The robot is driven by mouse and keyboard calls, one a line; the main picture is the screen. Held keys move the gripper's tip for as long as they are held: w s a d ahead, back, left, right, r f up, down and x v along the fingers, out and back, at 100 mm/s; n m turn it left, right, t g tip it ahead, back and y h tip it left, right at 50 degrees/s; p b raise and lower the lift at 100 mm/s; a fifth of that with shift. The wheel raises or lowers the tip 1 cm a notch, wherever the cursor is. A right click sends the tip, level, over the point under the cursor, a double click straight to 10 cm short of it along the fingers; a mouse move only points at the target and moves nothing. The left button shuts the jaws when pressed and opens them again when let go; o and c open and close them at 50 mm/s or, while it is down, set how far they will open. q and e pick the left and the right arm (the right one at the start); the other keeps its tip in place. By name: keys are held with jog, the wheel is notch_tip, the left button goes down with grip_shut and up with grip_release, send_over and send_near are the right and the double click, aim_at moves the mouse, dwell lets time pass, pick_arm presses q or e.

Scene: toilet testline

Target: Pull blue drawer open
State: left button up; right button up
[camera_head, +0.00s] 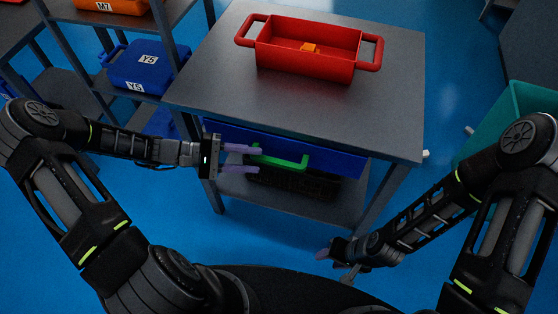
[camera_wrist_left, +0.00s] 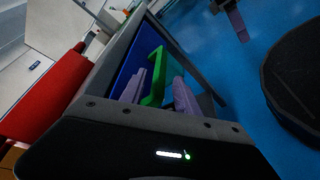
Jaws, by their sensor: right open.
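The blue drawer (camera_head: 335,159) sits under the grey table top, its front close to the table's front edge; I cannot tell whether it is slightly out. Its green handle (camera_head: 288,163) shows on the front and also in the left wrist view (camera_wrist_left: 156,72). My left gripper (camera_head: 246,160) is at the handle's left end. Its purple fingers are apart, one on each side of the handle in the left wrist view (camera_wrist_left: 160,92), without visible clamping. My right gripper (camera_head: 332,266) is low, right of the drawer, open and away from it.
A red tray (camera_head: 300,64) with an orange piece in it stands on the table top (camera_head: 205,75). A dark basket (camera_head: 295,184) is below the drawer. Shelves with a blue box (camera_head: 143,66) are at left, a teal bin (camera_head: 520,115) at right. Blue floor (camera_head: 250,240) is clear in front.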

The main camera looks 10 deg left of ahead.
aim_at(269, 162)
pick_arm(q)
jog(key=x, duration=0.7)
jog(key=shift+d+f+p, duration=0.1)
jog(key=shift+d+p, duration=0.2)
jog(key=shift+p, duration=0.05)
grip_shut()
dwell(1.1)
